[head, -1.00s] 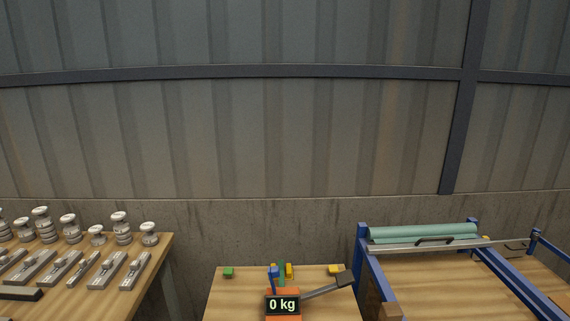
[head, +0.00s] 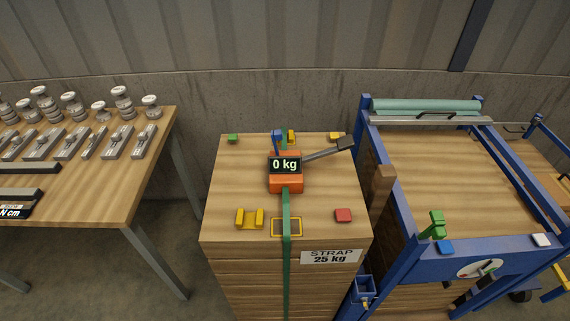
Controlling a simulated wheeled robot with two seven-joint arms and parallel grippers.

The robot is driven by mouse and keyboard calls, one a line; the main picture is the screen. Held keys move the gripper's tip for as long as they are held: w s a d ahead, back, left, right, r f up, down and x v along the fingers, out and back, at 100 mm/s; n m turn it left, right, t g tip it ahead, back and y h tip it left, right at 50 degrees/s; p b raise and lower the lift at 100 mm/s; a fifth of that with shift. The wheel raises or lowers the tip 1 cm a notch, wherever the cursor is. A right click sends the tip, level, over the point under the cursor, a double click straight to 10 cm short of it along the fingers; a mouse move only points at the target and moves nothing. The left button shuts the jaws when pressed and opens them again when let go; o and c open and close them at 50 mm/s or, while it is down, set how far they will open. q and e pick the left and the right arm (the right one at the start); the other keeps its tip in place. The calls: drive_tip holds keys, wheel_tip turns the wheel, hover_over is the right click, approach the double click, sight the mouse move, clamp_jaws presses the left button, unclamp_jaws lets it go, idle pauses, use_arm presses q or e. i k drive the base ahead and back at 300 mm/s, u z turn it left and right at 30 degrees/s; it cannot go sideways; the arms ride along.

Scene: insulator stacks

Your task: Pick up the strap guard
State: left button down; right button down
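A yellow bracket-shaped piece (head: 249,218), which looks like the strap guard, lies on top of the wooden crate (head: 240,170) near its front left. A yellow outline (head: 275,233) is marked at the crate's front edge, right of the bracket and apart from it. A green strap (head: 286,210) runs through the outline and down the front. An orange tensioner (head: 286,181) reading 0 kg, with a lever (head: 328,152), sits on the strap. Another yellow piece (head: 291,136) is at the back edge beside the strap, partly hidden. Neither gripper is in view.
A table (head: 100,190) with insulators and metal fittings stands left, past a gap. A blue frame (head: 450,265) with a teal roll (head: 424,105) stands close on the right.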

sight(254, 220)
drive_tip(key=z, duration=2.55)
drive_tip(key=k, duration=1.4)
drive_tip(key=u, duration=1.9)
drive_tip(key=i, duration=0.5)
drive_tip(key=u, duration=0.05)
